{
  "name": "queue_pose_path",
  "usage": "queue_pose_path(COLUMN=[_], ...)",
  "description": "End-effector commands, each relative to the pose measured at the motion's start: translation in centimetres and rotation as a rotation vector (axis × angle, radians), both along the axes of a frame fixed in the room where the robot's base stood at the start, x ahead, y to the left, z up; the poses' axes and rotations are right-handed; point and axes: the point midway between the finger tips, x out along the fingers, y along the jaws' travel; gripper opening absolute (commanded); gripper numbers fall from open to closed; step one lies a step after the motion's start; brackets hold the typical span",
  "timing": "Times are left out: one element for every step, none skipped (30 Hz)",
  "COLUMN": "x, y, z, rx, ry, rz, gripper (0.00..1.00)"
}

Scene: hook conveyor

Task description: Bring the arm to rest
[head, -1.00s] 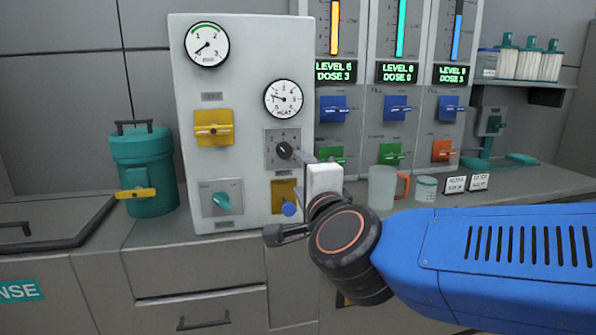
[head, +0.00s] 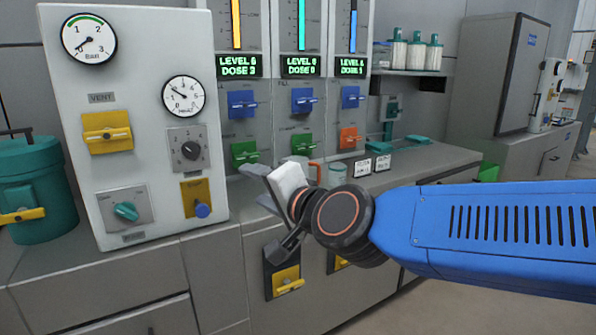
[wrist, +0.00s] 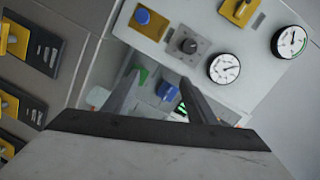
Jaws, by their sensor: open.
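My gripper (head: 262,207) is at the end of my blue arm, in front of the counter and to the right of the white control panel (head: 140,150). Its two fingers are apart with nothing between them, and they also show in the wrist view (wrist: 160,98). The panel's black rotary knob (head: 190,150) is to the left of my gripper and apart from it. The knob also shows in the wrist view (wrist: 189,46).
A teal canister (head: 40,190) stands left of the panel. Dispensers with blue handles (head: 242,103) stand behind my gripper. A mug with an orange handle (head: 302,168) is partly hidden. Drawer fronts with yellow handles (head: 287,280) are below. Floor is free at lower right.

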Motion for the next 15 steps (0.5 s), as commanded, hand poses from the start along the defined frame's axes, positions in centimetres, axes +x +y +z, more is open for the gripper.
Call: queue_pose_path(x=[0.2,0.2,0.2,0.2,0.1,-0.1,-0.1,-0.3,-0.5,-0.7,-0.9,-1.2,-1.5,-1.7,-2.2], y=[-1.6,-2.4,-3.4,-4.2,-5.0,-6.1,-7.0,-7.8,-9.0,-9.9,-10.8,-12.0,-12.9,-13.9,-15.2], z=[-0.6,-1.0,-1.7,-2.2,-2.7,-3.4,-4.0,-4.6,-5.4,-6.0,-6.6,-7.5,-8.2,-8.9,-9.7], rx=[-0.048,-0.078,-0.12,-0.154,-0.185,-0.229,-0.261,-0.294,-0.338,-0.37,-0.405,-0.449,-0.482,-0.516,-0.56], ry=[-0.007,-0.009,-0.012,-0.013,-0.013,-0.014,-0.012,-0.01,-0.007,-0.002,0.002,0.009,0.017,0.023,0.035], rz=[0.004,0.011,0.02,0.027,0.033,0.042,0.047,0.053,0.06,0.065,0.07,0.076,0.081,0.085,0.092], gripper=[0.52,0.52,0.52,0.52,0.52,0.52,0.52,0.52,0.52,0.52,0.52,0.52,0.52,0.52,0.52])
